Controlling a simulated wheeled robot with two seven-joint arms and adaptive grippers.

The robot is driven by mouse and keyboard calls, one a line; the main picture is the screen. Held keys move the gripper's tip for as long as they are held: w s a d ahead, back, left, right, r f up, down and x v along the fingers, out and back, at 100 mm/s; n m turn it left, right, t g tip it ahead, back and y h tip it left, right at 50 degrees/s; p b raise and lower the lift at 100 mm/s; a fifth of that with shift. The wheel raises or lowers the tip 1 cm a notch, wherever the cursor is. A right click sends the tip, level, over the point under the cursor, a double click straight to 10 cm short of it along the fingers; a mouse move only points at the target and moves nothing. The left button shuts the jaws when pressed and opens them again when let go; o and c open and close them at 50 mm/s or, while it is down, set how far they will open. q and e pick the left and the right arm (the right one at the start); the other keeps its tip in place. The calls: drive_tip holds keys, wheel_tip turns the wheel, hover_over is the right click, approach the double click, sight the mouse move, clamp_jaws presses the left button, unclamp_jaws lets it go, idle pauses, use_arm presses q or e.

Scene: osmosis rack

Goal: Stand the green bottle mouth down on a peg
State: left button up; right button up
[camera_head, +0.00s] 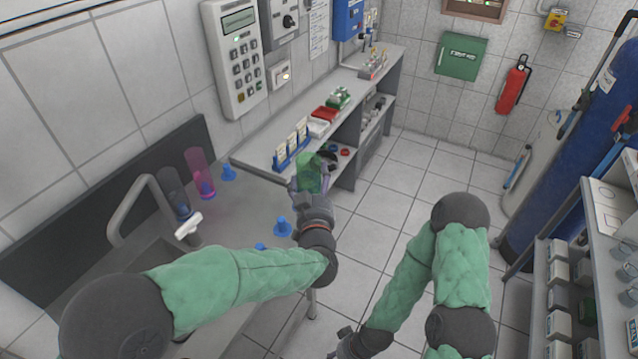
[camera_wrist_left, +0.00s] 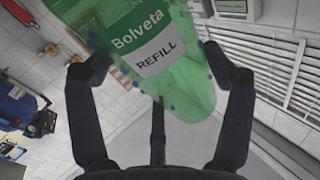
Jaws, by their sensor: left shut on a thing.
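The green bottle (camera_head: 309,172) is held by my left gripper (camera_head: 309,190) beyond the counter's right edge. In the left wrist view the translucent green bottle (camera_wrist_left: 180,85), labelled "Bolveta REFILL", lies tilted between the two fingers of my left gripper (camera_wrist_left: 156,66). Its mouth cannot be made out. Free blue pegs stand on the counter: a rear peg (camera_head: 228,173), a front peg (camera_head: 282,227) and a partly hidden peg (camera_head: 260,246). My right gripper (camera_head: 345,344) hangs low over the floor at the bottom edge; its fingers are too unclear to read.
A pink bottle (camera_head: 200,172) and a grey clear bottle (camera_head: 174,192) stand over blue pegs at the back of the counter (camera_head: 245,205). A tap (camera_head: 128,205) rises left of them. A shelf (camera_head: 350,100) with a blue rack (camera_head: 292,148) lies beyond.

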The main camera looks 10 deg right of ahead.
use_arm(q)
drive_tip(key=w+a+f+b, duration=0.6)
drive_tip(key=a+b, duration=0.1)
drive_tip(key=a, duration=0.1)
drive_tip(key=shift+a+f, duration=0.15)
drive_tip(key=shift+f, duration=0.1)
idle(0.8)
idle(0.3)
drive_tip(key=t+b, duration=0.1)
drive_tip(key=b, duration=0.4)
idle(0.4)
drive_tip(key=shift+w+f+b, duration=0.1)
drive_tip(key=shift+w+b, duration=0.15)
drive_tip(key=shift+b, duration=0.15)
